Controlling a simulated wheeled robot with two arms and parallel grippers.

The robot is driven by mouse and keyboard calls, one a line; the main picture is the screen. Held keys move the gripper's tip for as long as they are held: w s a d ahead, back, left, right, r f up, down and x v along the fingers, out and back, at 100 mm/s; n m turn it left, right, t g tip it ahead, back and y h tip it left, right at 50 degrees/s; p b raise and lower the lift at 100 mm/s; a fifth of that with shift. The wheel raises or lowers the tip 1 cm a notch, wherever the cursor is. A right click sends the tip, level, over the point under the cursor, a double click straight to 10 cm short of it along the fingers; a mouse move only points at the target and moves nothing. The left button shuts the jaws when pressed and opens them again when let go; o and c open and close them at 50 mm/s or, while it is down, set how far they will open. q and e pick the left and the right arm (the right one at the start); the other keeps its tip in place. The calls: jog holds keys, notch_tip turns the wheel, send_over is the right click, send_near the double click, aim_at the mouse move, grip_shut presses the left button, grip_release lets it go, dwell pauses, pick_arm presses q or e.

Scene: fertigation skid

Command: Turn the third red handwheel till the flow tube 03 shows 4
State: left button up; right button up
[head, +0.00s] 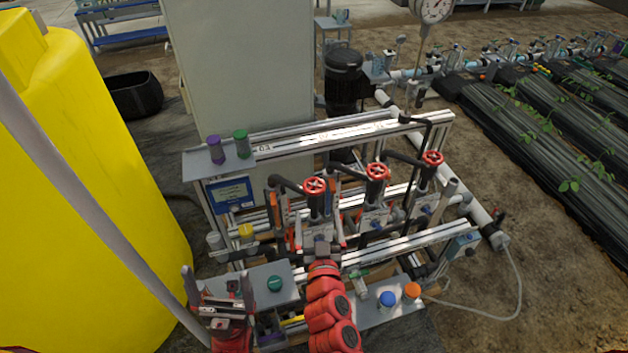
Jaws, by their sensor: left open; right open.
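Three red handwheels stand in a row on dark valve bodies on the skid: a left one (315,186), a middle one (376,171) and a right one (432,157). I cannot tell from markings which is the third. My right gripper (322,232) is open in front of and below the left handwheel, apart from its rim; its arm rises from the bottom centre. My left gripper (217,285) is open and empty over the skid's front left corner, away from the handwheels. The flow tubes are too small to make out, and no reading of tube 03 is legible.
A yellow tank (85,180) fills the left. A grey cabinet (240,70) stands behind the skid. Purple (216,150) and green (241,144) cylinders stand on the upper rail. Blue (387,299) and orange (411,290) caps sit on the front shelf. Pipes and rails crowd the handwheels.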

aim_at(314, 186)
jog(key=w, duration=0.7)
jog(key=w+a+p, duration=0.1)
jog(key=w, duration=0.3)
jog(key=shift+f, duration=0.1)
